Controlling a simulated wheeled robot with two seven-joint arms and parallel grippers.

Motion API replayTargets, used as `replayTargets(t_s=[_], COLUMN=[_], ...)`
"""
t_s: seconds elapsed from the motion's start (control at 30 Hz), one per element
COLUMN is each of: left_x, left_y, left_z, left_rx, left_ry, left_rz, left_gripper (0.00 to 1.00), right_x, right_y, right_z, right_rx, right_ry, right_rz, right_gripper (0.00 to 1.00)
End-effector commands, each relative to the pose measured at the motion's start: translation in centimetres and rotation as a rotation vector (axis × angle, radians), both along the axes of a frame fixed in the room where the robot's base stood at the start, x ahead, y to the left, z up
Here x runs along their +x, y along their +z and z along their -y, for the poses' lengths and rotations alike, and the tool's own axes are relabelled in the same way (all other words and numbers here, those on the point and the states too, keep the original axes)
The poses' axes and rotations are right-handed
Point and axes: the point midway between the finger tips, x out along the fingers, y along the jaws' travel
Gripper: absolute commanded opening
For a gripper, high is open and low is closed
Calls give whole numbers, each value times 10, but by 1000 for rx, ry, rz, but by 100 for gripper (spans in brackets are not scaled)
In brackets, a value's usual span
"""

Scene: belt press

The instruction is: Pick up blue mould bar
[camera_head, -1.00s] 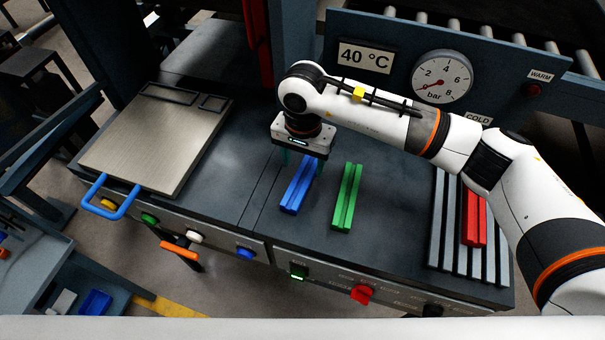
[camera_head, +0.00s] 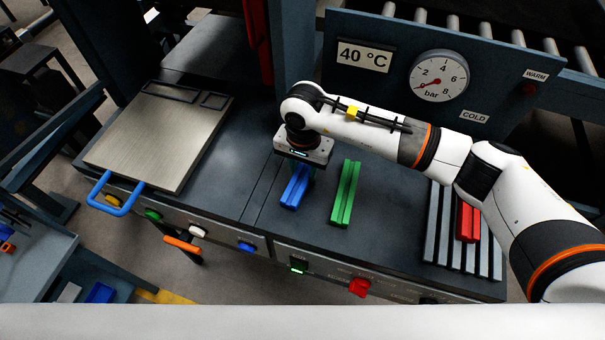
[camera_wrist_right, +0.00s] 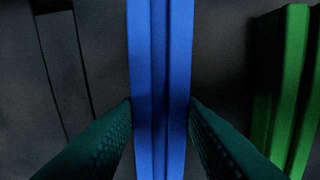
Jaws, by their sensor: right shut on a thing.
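The blue mould bar (camera_head: 295,188) is a long grooved bar on the dark bench top, left of the green bar. My right gripper (camera_head: 299,169) is over its far part, and the gripper body hides that end. In the right wrist view, the blue bar (camera_wrist_right: 160,70) runs up the middle, and the dark green ribbed fingertips of my right gripper (camera_wrist_right: 160,108) press against both its sides. The gripper is shut on the bar. I cannot tell whether the bar is lifted off the bench. My left gripper is not in view.
The green bar (camera_head: 346,193) lies close by on the right, also in the right wrist view (camera_wrist_right: 290,85). A red bar (camera_head: 468,220) lies in a grey slatted rack (camera_head: 440,252) at right. A metal plate (camera_head: 158,135) with a blue handle is at left. The gauge panel (camera_head: 400,100) stands behind.

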Motion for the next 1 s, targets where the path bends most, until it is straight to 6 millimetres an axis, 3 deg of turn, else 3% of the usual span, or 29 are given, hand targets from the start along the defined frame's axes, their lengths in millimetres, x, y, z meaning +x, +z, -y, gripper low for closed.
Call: replayTargets(t_s=[0.27, 0.7, 1.0], left_x=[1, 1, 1], left_y=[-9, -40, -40], left_z=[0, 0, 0], left_rx=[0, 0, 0], left_ry=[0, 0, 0], left_rz=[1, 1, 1], left_gripper=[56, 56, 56], right_x=[2, 1, 0], right_y=[15, 92, 101], right_z=[-1, 0, 0], right_rx=[3, 2, 1], right_ry=[2, 0, 1], right_rz=[6, 4, 1], right_gripper=[0, 0, 0])
